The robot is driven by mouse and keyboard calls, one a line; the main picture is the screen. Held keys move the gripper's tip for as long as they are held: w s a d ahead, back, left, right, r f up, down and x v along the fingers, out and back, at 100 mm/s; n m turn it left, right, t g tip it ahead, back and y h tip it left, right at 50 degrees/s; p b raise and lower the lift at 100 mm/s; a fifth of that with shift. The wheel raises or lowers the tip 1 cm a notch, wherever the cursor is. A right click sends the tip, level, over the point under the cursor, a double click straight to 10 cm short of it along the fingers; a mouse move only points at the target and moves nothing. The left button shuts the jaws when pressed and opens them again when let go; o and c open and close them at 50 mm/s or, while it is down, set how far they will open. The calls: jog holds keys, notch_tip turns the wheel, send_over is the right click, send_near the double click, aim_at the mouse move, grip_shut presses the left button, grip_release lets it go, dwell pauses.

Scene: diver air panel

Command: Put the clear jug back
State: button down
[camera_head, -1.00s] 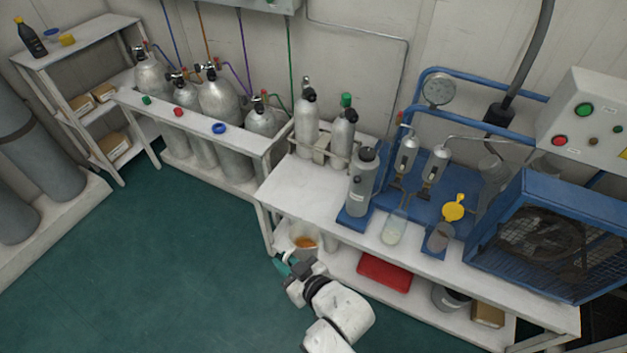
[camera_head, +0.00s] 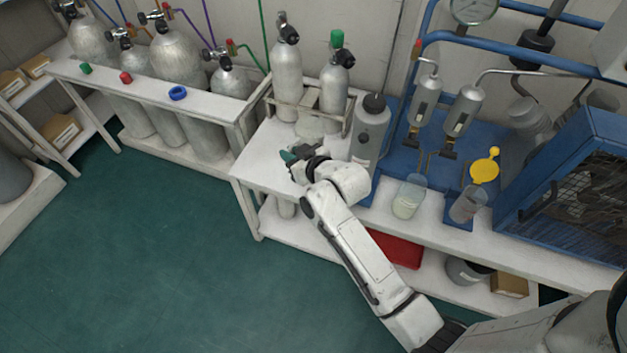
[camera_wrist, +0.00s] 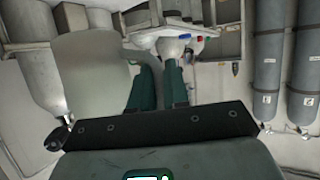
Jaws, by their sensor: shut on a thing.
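The clear jug (camera_head: 313,124) shows as a pale see-through shape just behind my gripper, in front of the bench's cylinder rack. In the wrist view its smooth greyish body (camera_wrist: 92,75) stands large at left, beside the fingers. My gripper (camera_head: 290,156) is over the left end of the white bench, its green fingers pointing left. In the wrist view the green fingers (camera_wrist: 159,88) are close together beside the jug body. They are shut on the jug at its side; the grasped part is mostly hidden. I cannot tell whether the jug's base touches the bench top.
Two silver cylinders (camera_head: 287,75) stand in the rack behind. A grey canister (camera_head: 370,132) stands right of my gripper. Bare bench top (camera_head: 257,162) lies left of my gripper.

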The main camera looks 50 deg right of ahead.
jog(key=d+f+b, duration=0.1)
jog(key=f, duration=0.2)
jog(key=w+d+f+b, duration=0.1)
jog(key=f+b, duration=0.1)
jog(key=f, duration=0.2)
jog(key=f+b, duration=0.2)
jog(key=f, duration=0.2)
jog(key=shift+w+d+f, duration=0.1)
jog(key=shift+w+d, duration=0.1)
jog(key=shift+d, duration=0.2)
jog(key=shift+f, duration=0.1)
jog(key=c, duration=1.1)
grip_release()
